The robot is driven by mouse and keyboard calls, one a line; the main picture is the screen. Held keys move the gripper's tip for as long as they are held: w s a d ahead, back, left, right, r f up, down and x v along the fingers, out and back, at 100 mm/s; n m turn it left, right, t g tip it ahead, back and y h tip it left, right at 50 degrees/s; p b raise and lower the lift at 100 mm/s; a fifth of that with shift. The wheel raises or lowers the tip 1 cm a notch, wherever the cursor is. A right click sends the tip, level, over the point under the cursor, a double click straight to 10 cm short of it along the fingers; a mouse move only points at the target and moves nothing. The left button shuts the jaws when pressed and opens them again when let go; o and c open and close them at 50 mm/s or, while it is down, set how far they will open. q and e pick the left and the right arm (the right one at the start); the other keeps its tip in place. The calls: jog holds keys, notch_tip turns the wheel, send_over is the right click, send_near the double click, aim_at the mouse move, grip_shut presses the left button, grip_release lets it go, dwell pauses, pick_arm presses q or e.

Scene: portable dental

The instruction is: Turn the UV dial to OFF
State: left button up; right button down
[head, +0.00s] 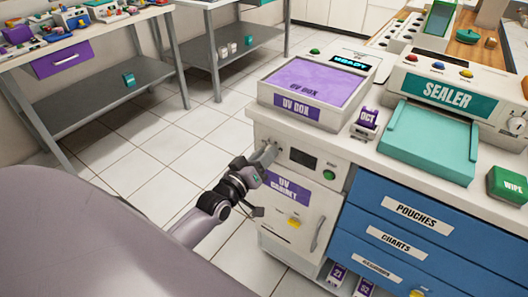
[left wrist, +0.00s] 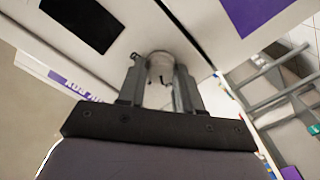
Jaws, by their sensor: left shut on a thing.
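The UV cabinet (head: 322,222) stands under the left end of the counter, with a purple "UV CABINET" label on its door. On its upper panel are a dark display (head: 302,158) and a green button (head: 329,175). My left gripper (head: 265,158) is at the left part of this panel, shut on the dial. In the left wrist view the pale round dial (left wrist: 160,66) sits between the two fingers of the gripper (left wrist: 160,85). The dial's markings and pointer cannot be read. My right gripper is not in view.
A white UV box (head: 313,88) with a purple lid stands on the counter above the cabinet. A sealer (head: 450,88) and blue drawers (head: 408,215) are to the right. Grey metal tables (head: 105,85) stand at the back left. The tiled floor between is clear.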

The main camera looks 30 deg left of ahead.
pick_arm(q)
jog(key=shift+n, duration=0.6)
jog(key=o, duration=1)
jog(key=shift+s+a+p, duration=0.15)
jog(key=shift+s+p, duration=0.3)
jog(key=shift+s, duration=3.15)
